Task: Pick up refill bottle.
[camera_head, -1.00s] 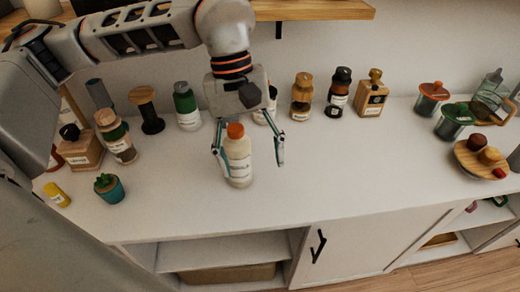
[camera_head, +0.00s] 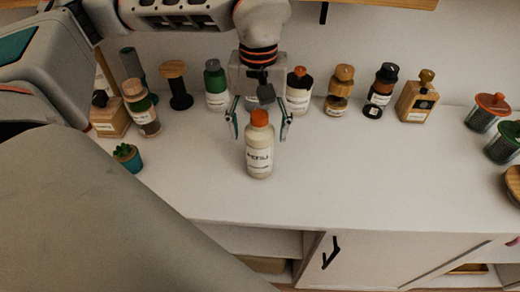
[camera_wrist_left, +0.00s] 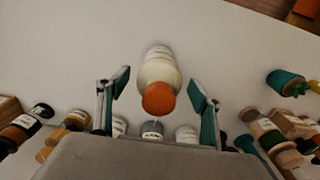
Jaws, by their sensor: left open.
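The refill bottle (camera_head: 259,158), cream with an orange cap and a white label, stands upright on the white cabinet top. My left gripper (camera_head: 259,130) is open, its two fingers apart on either side of the bottle's upper part, and the bottle overlaps the gap in front of it. In the left wrist view, the bottle (camera_wrist_left: 158,68) shows centred between the open fingers (camera_wrist_left: 159,84), with clear space at both sides and its orange cap towards the palm. No finger visibly touches it. My right gripper is not in view.
More bottles (camera_head: 380,90) line the wall. A small potted plant (camera_head: 128,157) is at left. The cabinet top (camera_head: 370,180) is clear at front right.

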